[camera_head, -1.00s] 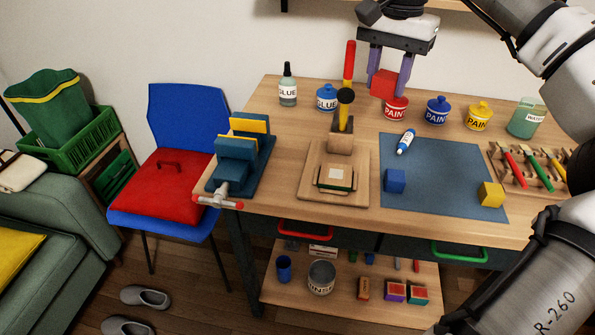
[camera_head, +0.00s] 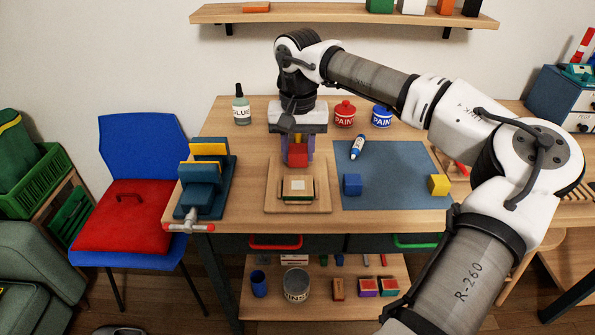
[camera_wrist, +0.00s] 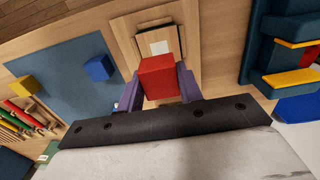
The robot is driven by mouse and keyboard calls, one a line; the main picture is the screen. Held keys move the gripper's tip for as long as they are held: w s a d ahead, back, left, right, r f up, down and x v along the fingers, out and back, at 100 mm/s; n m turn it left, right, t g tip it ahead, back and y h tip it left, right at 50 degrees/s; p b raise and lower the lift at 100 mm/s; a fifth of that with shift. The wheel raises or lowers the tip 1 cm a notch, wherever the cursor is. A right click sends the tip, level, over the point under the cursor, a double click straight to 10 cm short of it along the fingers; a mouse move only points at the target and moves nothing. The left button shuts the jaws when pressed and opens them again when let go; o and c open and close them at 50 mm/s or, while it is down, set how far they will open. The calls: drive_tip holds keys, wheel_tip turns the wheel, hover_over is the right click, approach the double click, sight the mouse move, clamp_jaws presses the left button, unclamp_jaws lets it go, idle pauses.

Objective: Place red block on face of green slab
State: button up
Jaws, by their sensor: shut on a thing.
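The red block (camera_head: 298,158) is held between the purple fingers of my gripper (camera_head: 298,150), which is shut on it. In the wrist view the red block (camera_wrist: 158,78) sits between the two fingers and hides part of the board below. A low piece with dark green edges and a pale square on top (camera_head: 298,187), seemingly the green slab, lies on the wooden board (camera_head: 272,200). The held block is behind this piece in the head view and appears above the board. The pale square (camera_wrist: 159,47) also shows just past the block in the wrist view.
A blue vise (camera_head: 207,185) stands left of the board. A blue mat (camera_head: 390,165) with a blue cube (camera_head: 352,184), a yellow cube (camera_head: 439,184) and a small tube (camera_head: 357,147) lies to the right. Glue (camera_head: 241,108) and paint pots (camera_head: 345,113) stand behind.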

sight(298, 185)
drive_tip(key=shift+f+p, duration=0.3)
drive_tip(key=shift+f, duration=3)
drive_tip(key=shift+f, duration=0.15)
drive_tip(key=o, duration=1)
